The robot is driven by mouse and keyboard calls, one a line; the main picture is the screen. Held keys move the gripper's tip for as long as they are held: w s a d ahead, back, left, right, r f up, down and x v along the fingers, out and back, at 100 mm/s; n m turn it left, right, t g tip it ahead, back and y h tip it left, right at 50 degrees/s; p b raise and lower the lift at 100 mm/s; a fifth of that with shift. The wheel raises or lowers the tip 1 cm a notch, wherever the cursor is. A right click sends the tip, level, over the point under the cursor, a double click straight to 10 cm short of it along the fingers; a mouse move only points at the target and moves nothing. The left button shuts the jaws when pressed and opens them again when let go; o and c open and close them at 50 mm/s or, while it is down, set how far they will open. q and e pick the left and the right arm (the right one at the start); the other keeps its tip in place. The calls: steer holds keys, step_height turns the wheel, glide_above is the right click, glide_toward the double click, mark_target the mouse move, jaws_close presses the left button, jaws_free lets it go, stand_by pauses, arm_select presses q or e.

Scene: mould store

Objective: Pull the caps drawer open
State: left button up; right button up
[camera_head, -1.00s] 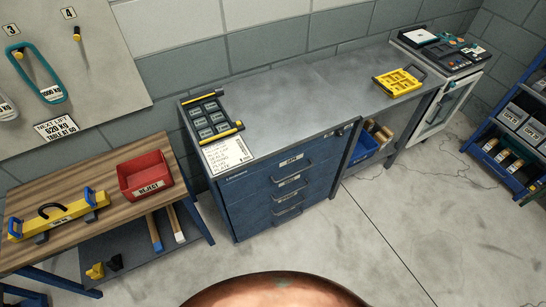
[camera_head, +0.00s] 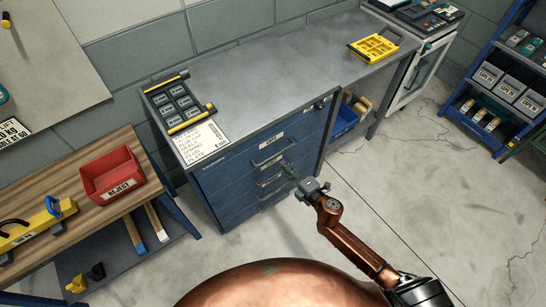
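The blue drawer cabinet (camera_head: 225,190) stands under the grey worktop, with several drawers stacked in its front. The top drawer has a small white label (camera_head: 272,139), too small to read surely, and a bar handle (camera_head: 272,154). More handles show below it, and all the drawers look closed. My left gripper is out of view.
A black tray (camera_head: 160,84) with yellow bars and a white list (camera_head: 200,142) lie on the worktop (camera_head: 255,80). A yellow tray (camera_head: 375,47) sits farther right. A red reject bin (camera_head: 112,174) is on the wooden bench at left. The floor right of my arm is clear.

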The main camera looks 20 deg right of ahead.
mark_target(273, 156)
steer(key=x, duration=0.2)
steer(key=b+x, duration=0.1)
steer(key=x, duration=0.2)
steer(key=r+x, duration=0.1)
steer(key=x, duration=0.1)
steer(key=shift+w+a+b, duration=0.3)
steer(key=shift+w+a, duration=0.1)
steer(key=shift+a, duration=0.05)
steer(key=shift+c, duration=0.4)
jaws_close()
